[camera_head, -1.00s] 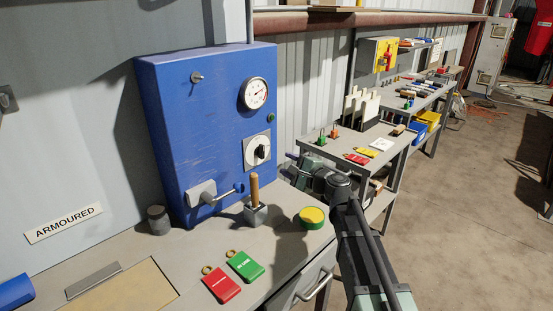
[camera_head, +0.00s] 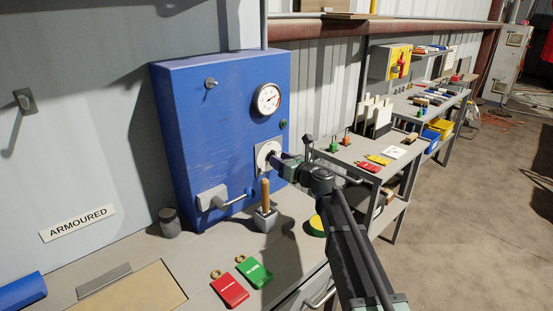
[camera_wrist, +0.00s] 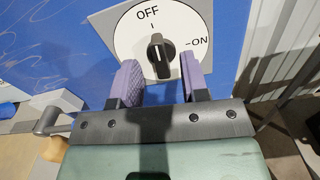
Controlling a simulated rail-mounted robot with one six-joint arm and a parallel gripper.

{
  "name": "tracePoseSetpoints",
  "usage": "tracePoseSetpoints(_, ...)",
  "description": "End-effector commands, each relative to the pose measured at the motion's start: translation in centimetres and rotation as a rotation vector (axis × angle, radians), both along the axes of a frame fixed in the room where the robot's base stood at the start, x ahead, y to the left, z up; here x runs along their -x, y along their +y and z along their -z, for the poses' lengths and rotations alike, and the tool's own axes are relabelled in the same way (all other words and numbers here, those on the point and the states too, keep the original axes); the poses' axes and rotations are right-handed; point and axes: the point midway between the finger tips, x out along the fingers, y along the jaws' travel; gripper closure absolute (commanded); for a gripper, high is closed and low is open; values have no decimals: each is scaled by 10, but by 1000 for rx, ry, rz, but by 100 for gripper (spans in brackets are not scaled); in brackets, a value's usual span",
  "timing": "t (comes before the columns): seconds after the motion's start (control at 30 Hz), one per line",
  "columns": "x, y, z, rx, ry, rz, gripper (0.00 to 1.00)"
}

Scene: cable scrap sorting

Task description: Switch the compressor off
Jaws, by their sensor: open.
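The blue compressor cabinet (camera_head: 215,140) stands at the back of the bench. Its rotary switch, a black knob (camera_wrist: 161,58) on a round white dial (camera_wrist: 125,42), fills the top of the wrist view. The dial is marked OFF at the top and ON at the right. The knob's white pointer line appears to point up towards OFF. My gripper (camera_wrist: 160,78) is open, its purple pads left and right of the knob with gaps on both sides. In the head view my gripper (camera_head: 281,163) partly hides the dial (camera_head: 266,151).
A gauge (camera_head: 268,99) is above the switch. A lever handle (camera_head: 228,199) projects below left, and a wooden-handled tool (camera_head: 265,207) stands just below my gripper. Red (camera_head: 230,289) and green (camera_head: 255,272) tags lie on the bench. A yellow-green tin (camera_head: 316,226) is partly behind my arm.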

Motion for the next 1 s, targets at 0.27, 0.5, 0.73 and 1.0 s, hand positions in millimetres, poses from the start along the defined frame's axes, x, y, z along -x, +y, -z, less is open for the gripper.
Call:
tracePoseSetpoints(0.27,-15,15,0,1,-1,1,59)
tracePoseSetpoints(0.5,-14,15,0,1,-1,1,74)
tracePoseSetpoints(0.73,-14,15,0,1,-1,0,100)
tracePoseSetpoints(1.0,-13,16,0,88,-93,0,100)
